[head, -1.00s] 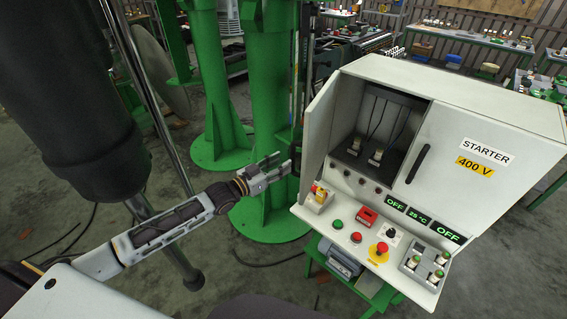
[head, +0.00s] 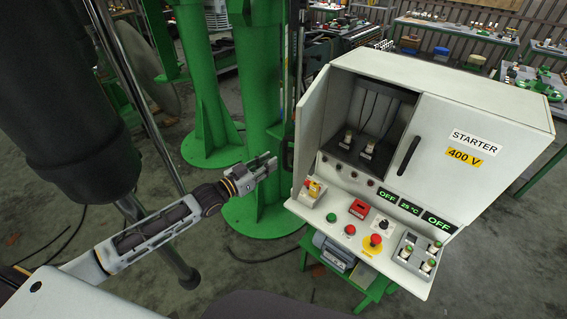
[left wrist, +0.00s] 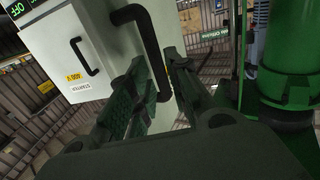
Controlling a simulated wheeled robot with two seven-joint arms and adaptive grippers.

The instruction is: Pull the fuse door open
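The fuse door (head: 309,132) is the left door of the white starter cabinet (head: 480,110). It stands swung open to the left, and the compartment (head: 368,120) behind it shows. My left gripper (head: 273,164) is just left of the door's outer face. In the left wrist view, my left gripper (left wrist: 158,62) has its two fingers apart, one on each side of the black door handle (left wrist: 150,40). The handle's lower end lies between them; I cannot tell whether a finger touches it. My right gripper is not in view.
The right cabinet door (head: 455,140) is shut. Below are a control panel (head: 330,223) with buttons and switches and a green stand (head: 372,291). A green column (head: 262,100) stands close behind my left gripper. Workbenches (head: 455,35) are at the back.

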